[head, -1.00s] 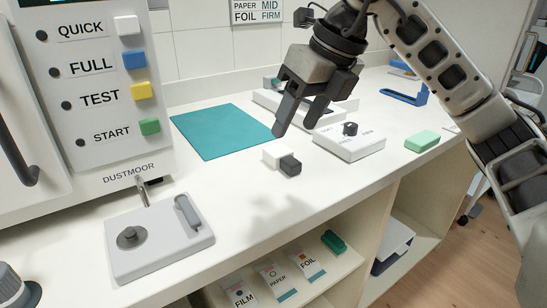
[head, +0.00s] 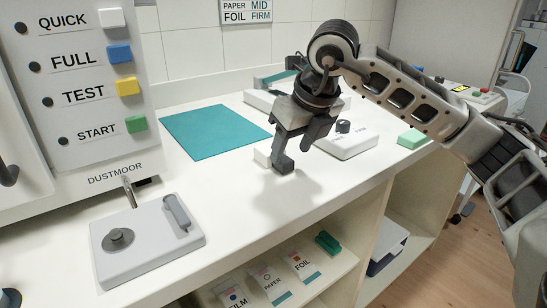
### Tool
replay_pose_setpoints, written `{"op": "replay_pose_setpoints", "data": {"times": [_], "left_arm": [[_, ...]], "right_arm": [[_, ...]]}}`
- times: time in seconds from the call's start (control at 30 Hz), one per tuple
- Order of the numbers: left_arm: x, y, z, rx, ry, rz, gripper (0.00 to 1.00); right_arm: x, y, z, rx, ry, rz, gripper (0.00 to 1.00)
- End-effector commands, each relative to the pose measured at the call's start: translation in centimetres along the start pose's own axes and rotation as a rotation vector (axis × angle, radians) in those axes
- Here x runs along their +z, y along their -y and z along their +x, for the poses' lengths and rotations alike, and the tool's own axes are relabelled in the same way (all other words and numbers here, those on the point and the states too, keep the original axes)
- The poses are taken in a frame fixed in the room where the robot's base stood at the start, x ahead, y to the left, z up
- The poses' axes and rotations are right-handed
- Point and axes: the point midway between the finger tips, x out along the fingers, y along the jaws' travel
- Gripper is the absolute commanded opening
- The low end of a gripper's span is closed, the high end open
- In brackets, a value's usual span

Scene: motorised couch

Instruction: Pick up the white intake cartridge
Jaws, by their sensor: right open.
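The white intake cartridge (head: 262,155) is a small white block on the counter, in front of the teal mat. A dark grey end showed on it earlier; now that end is hard to tell from my dark finger. My right gripper (head: 289,153) is open and low over the cartridge's right side, pointing down. One finger hides part of the cartridge. I cannot tell whether the finger touches it or whether the block lies between the fingers. My left gripper is out of view.
A white box with a dark knob (head: 350,142) stands close on the right, with a green block (head: 411,139) beyond it. The teal mat (head: 213,132) lies behind. The front counter between is clear.

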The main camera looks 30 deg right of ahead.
Motion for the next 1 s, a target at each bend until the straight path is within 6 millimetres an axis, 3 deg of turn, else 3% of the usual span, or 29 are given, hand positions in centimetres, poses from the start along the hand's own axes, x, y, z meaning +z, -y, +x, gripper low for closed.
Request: {"op": "replay_pose_setpoints", "data": {"times": [0.2,0.5,0.7,1.0], "left_arm": [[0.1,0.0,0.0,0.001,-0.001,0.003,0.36],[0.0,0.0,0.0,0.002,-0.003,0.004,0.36],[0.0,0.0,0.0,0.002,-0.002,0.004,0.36],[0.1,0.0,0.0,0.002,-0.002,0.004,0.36]], "right_arm": [[-0.2,0.0,3.3,0.0,-0.003,0.001,0.53],[-0.1,0.0,3.8,-0.001,0.0,0.001,0.53],[-0.1,0.0,3.8,-0.001,0.0,0.001,0.04],[-0.1,0.0,3.7,0.0,0.001,0.001,0.04]]}}
